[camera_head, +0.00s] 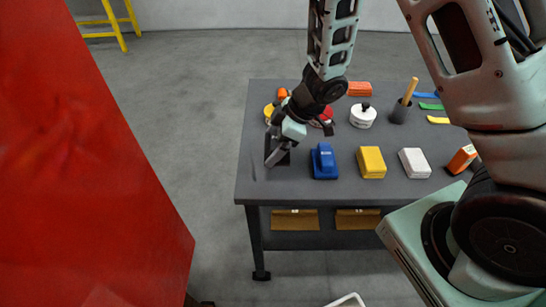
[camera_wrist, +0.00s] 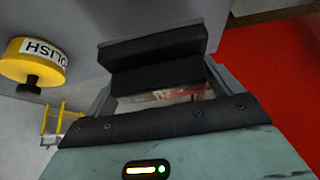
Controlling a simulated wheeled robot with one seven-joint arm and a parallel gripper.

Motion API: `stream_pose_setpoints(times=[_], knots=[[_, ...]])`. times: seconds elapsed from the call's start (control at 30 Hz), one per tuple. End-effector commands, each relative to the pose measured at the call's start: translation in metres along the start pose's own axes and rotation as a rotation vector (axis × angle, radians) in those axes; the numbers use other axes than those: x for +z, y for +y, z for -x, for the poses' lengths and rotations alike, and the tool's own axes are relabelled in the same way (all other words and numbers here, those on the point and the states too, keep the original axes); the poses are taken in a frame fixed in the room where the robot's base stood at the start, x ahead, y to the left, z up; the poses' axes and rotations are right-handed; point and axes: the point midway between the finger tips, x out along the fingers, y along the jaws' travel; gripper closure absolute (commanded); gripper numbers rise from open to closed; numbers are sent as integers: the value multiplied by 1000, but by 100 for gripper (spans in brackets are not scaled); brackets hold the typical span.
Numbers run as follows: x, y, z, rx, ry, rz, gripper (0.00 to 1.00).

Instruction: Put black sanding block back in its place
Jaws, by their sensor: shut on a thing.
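The black sanding block (camera_head: 271,145) is at the left front of the grey workbench, left of the blue sanding block (camera_head: 324,161). My gripper (camera_head: 279,157) is shut on it and hides part of it in the head view. In the wrist view the black block (camera_wrist: 155,48) lies across the space between the fingers, against the grey bench surface. I cannot tell whether it touches the bench or is just above it.
A yellow block (camera_head: 371,162) and a white block (camera_head: 414,163) continue the row, with an orange one (camera_head: 461,159) at right. A white pot (camera_head: 363,116) and a dark cup (camera_head: 399,112) stand behind. The yellow polish tin (camera_wrist: 34,62) is near my gripper. A large red panel (camera_head: 80,170) is left.

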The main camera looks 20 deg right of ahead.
Motion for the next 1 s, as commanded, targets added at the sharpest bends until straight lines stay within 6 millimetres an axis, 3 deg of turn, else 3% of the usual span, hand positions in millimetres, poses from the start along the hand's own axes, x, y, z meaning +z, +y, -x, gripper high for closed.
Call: stream_pose_setpoints(times=[0.43, 0.83, 0.87, 1.0], knots=[[26, 0, -46, -1, 0, -1, 28], [29, 0, -51, 1, 2, 1, 28], [28, 0, -50, 1, 2, 1, 1], [28, 0, -50, 1, 2, 1, 0]])
